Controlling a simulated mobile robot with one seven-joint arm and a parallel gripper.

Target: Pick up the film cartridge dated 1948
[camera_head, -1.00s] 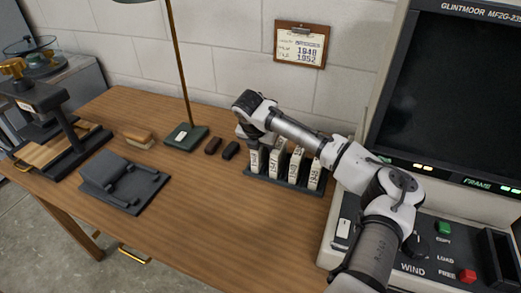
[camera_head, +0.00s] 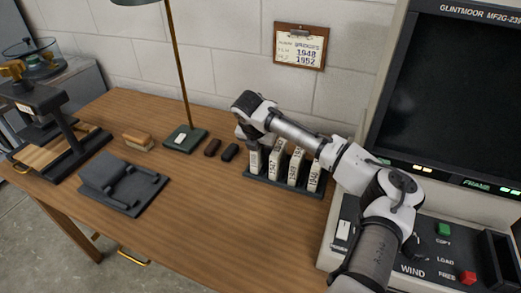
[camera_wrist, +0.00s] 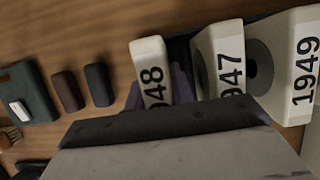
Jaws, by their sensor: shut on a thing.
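The film cartridge dated 1948 (camera_wrist: 152,72) is a white block with black digits, of which "948" shows in the wrist view. It is the leftmost cartridge in the dark rack and also shows in the head view (camera_head: 255,163). My gripper (camera_head: 250,140) is over it from above, shut on it. In the wrist view the gripper's dark body hides the cartridge's lower part, and a dark finger shows beside it. I cannot tell whether the cartridge is clear of the rack (camera_head: 283,189). Cartridges marked 1947 (camera_wrist: 222,70) and 1949 (camera_wrist: 296,70) stand to its right.
Two small dark blocks (camera_head: 212,147) and a lamp base (camera_head: 185,138) lie left of the rack. A film reader (camera_head: 440,100) stands at the right. A clipboard (camera_head: 300,46) on the wall reads 1948 and 1952. The table's front middle is clear.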

